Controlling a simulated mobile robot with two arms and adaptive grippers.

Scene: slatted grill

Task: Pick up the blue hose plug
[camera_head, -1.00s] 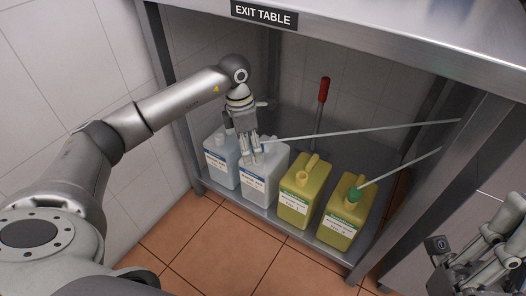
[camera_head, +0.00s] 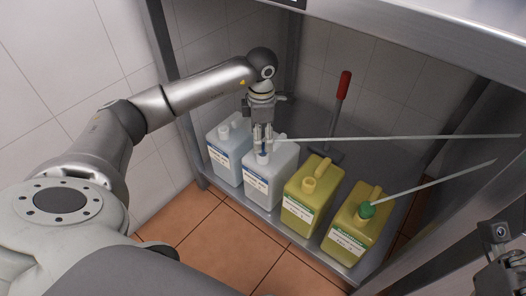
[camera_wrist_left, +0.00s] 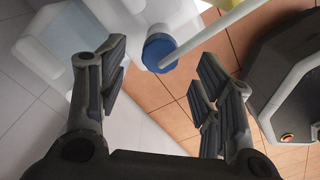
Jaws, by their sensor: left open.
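The blue hose plug (camera_wrist_left: 159,53) shows as a round blue cap with a pale hose attached, over the white jug (camera_wrist_left: 180,18) in the left wrist view. In the head view it is mostly hidden by my left gripper (camera_head: 263,145). That gripper points down over the second white jug (camera_head: 270,178) from the left. In the left wrist view my left gripper (camera_wrist_left: 163,78) is open, its fingers apart on either side of the plug's line and empty. My right gripper (camera_head: 502,262) is only partly in view at the lower right edge.
Another white jug (camera_head: 227,158) stands to the left, two yellow jugs (camera_head: 310,205) to the right. A green plug (camera_head: 367,209) with its own hose tops the far yellow jug. A red-handled tool (camera_head: 344,88) stands behind. Metal posts and the tabletop (camera_head: 430,35) enclose the shelf.

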